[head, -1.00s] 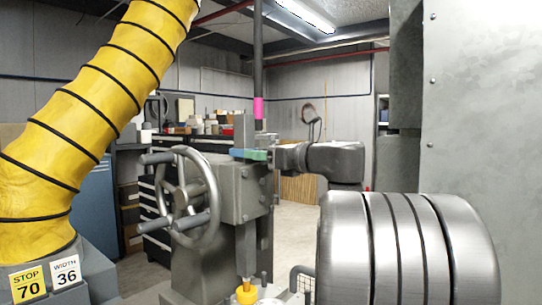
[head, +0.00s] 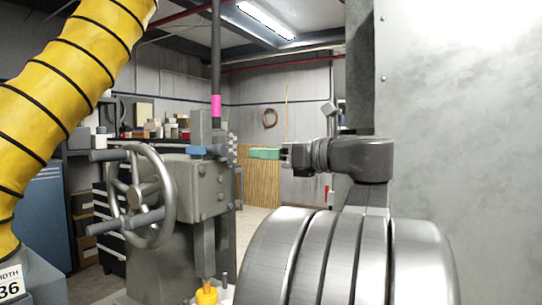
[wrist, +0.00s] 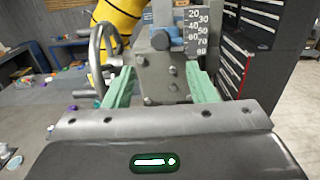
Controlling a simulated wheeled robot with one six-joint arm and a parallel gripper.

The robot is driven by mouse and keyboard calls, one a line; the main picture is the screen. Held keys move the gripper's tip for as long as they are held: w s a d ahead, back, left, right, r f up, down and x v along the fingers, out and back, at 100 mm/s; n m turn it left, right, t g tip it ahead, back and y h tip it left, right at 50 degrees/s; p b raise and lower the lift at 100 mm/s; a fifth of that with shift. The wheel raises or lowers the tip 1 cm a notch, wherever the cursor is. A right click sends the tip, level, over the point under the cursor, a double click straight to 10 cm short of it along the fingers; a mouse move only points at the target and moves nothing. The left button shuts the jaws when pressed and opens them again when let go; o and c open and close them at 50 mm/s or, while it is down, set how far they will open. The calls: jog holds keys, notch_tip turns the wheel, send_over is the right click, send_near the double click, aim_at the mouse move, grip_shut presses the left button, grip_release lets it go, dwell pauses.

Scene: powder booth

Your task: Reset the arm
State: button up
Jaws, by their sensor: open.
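My gripper (head: 264,153) is in the middle of the head view, at the end of my dark arm reaching in from the right. Its green fingers point left toward the grey machine and are clear of it, holding nothing. In the wrist view my gripper (wrist: 161,82) has its two green fingers spread well apart, with the machine's grey block seen between them. The blue clamp (head: 201,150) on the machine's upright is left of my fingertips, with a gap between. It also shows in the wrist view (wrist: 168,36).
The grey machine (head: 205,190) carries a large handwheel (head: 147,195) and a tall rod with a pink band (head: 216,106). A yellow fitting (head: 206,296) is at its lower front. A thick yellow hose (head: 60,90) fills the left. A grey panel (head: 460,130) stands at right.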

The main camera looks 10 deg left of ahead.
aim_at(224, 150)
dwell(0.4)
jog(key=p+x, duration=0.2)
jog(key=x, duration=1.1)
jog(key=shift+w+a+p, duration=0.15)
jog(key=shift+a+p, duration=0.15)
jog(key=shift+p, duration=0.05)
